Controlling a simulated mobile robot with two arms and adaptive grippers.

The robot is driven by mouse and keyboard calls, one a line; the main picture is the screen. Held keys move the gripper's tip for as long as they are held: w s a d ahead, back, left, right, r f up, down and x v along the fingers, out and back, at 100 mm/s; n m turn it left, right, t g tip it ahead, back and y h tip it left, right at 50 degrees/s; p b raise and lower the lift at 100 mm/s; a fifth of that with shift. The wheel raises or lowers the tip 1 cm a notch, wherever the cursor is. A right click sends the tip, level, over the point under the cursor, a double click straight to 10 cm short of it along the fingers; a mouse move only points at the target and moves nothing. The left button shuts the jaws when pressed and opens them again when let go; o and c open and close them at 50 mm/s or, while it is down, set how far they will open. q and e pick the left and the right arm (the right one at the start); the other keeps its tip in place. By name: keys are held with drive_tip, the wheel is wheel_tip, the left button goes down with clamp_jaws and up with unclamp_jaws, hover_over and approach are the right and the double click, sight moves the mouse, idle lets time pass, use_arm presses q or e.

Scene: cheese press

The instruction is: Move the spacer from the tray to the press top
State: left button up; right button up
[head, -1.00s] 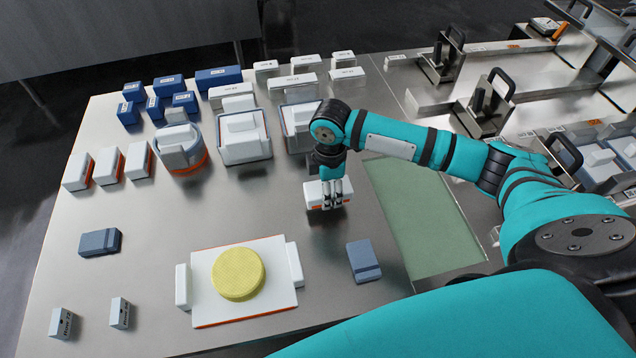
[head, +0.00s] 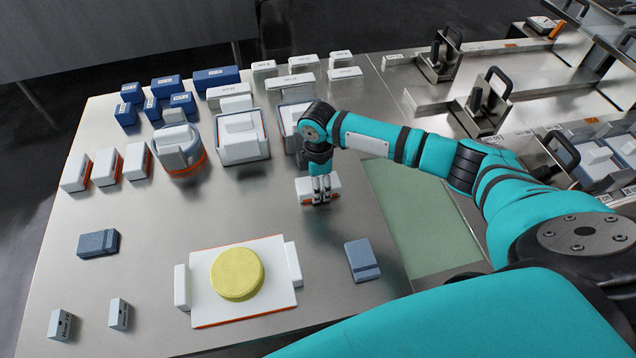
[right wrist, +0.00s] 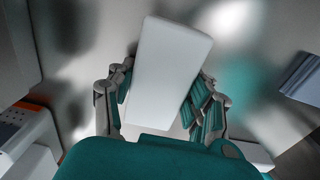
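A white block with an orange lower edge, which I take for the spacer (head: 305,192), is in my right gripper (head: 321,195). The right wrist view shows the white block (right wrist: 170,65) between both fingers (right wrist: 160,105), which are shut on its sides. I hold it above the steel table, and the height of the gap is hard to judge. A white plate with an orange edge (head: 215,308) carries a round yellow cheese (head: 237,273) and has a white upright piece at each side. I cannot tell which part is the press top. My left gripper is not in view.
A grey-blue block (head: 361,262) lies right of the plate, another (head: 98,243) at left. A green mat (head: 425,225) lies right.

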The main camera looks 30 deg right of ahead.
drive_tip(key=o, duration=0.5)
drive_tip(key=shift+c, duration=0.2)
wheel_tip(320, 180, up, 12)
drive_tip(key=shift+r, duration=0.15)
drive_tip(key=shift+s, duration=0.1)
idle(0.4)
